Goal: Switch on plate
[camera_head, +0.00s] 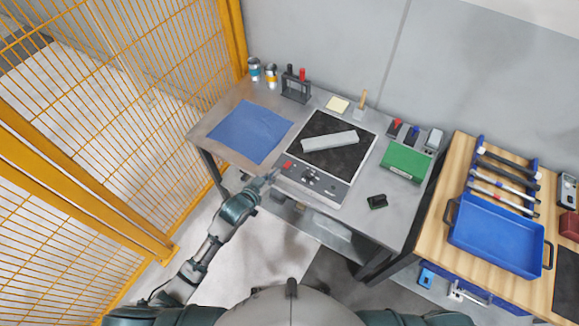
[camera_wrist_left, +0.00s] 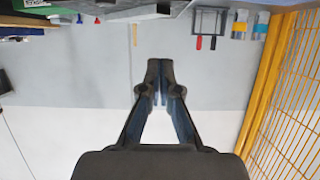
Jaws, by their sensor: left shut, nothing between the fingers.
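The plate (camera_head: 349,164) lies on the grey table, with a black top and a light front panel. The panel holds a red switch (camera_head: 288,164) at its left end and several dark knobs (camera_head: 312,177) towards its middle. A light grey metal bar (camera_head: 330,141) rests on the black top. My left gripper (camera_head: 273,174) is shut and empty, just left of the panel and close to the red switch; I cannot tell if it touches. Its closed fingers (camera_wrist_left: 160,74) also show in the left wrist view, against the wall. My right gripper is out of view.
A blue cloth (camera_head: 250,131) lies left of the plate. A green box (camera_head: 405,161) and a small dark object (camera_head: 377,201) are to its right. A tool rack (camera_head: 296,87) and cans (camera_head: 254,69) stand behind. A yellow fence (camera_head: 110,130) borders the left side. A blue tray (camera_head: 496,240) sits on a wooden bench.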

